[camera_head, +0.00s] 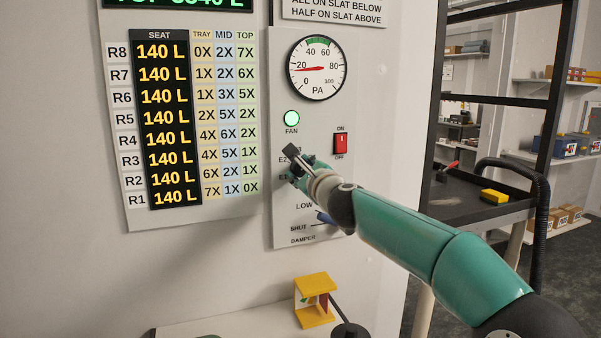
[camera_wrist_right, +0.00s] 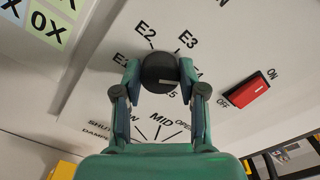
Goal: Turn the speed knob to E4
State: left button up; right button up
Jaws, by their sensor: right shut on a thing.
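The speed knob (camera_wrist_right: 159,72) is a round dark knob on the grey wall panel, seen in the right wrist view. My right gripper (camera_wrist_right: 158,80) is shut on it, one finger on each side. A short white mark shows low on the right of the knob face; I cannot tell exactly which label it points to. The labels E2 and E3 are clear above the knob; E4 and the others are partly hidden by the fingers. In the head view my right gripper (camera_head: 298,167) hides most of the knob. My left gripper is not in view.
A red ON/OFF switch (camera_head: 341,144) is to the right of the knob. A lit green FAN lamp (camera_head: 292,118) and a PA gauge (camera_head: 317,68) are above. A dark shelf cart (camera_head: 460,195) stands at right.

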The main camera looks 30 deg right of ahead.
jog(key=shift+f, duration=0.45)
jog(key=o, duration=1.1)
jog(key=shift+d+r, duration=0.1)
jog(key=shift+o, duration=0.2)
jog(key=shift+r, duration=0.1)
jog(key=shift+s+r, duration=0.1)
jog(key=shift+s, duration=0.05)
jog(key=shift+s, duration=0.25)
jog(key=v, duration=1.1)
